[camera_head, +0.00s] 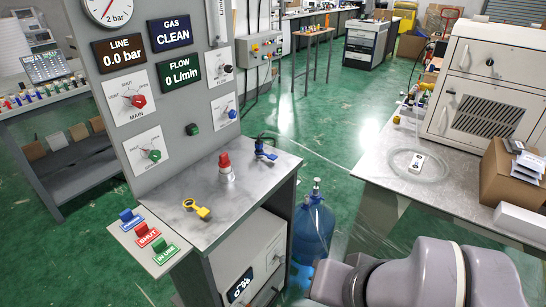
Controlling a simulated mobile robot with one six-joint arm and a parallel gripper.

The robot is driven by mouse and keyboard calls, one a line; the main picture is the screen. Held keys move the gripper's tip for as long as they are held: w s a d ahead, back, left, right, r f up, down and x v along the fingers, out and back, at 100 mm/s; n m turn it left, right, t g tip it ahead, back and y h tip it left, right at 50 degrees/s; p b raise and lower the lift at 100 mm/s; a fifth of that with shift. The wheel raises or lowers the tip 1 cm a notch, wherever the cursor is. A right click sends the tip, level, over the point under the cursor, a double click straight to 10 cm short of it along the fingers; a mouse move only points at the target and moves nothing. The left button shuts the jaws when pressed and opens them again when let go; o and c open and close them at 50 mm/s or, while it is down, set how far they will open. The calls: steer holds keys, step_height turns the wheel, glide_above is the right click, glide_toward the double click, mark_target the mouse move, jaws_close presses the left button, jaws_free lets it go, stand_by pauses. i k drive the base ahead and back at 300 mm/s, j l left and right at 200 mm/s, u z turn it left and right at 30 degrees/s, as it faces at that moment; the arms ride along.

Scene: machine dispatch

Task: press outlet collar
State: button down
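No part is labelled as the outlet collar, so I cannot tell for sure which it is. On the grey bench top (185,232) below the gas panel (172,98) stands a white fitting with a red top (226,168), upright. Behind it is a blue fitting (265,151) with a dark hose. A yellow ring-ended piece (197,208) lies flat in front. The panel reads LINE 0.0 bar, GAS CLEAN and FLOW 0 L/min. My arm's grey links fill the lower right, apart from these parts. My gripper is not in view.
A blue bottle (313,228) stands on the green floor beside the bench. A second table (375,160) at right holds a small white device (416,163), a cardboard box (508,178) and a large cabinet (487,85). Blue, red and green tags sit at the bench's left edge.

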mark_target(272, 157)
steer(key=i+j+z, duration=0.25)
steer(key=i+j, duration=0.6)
steer(key=i, duration=0.05)
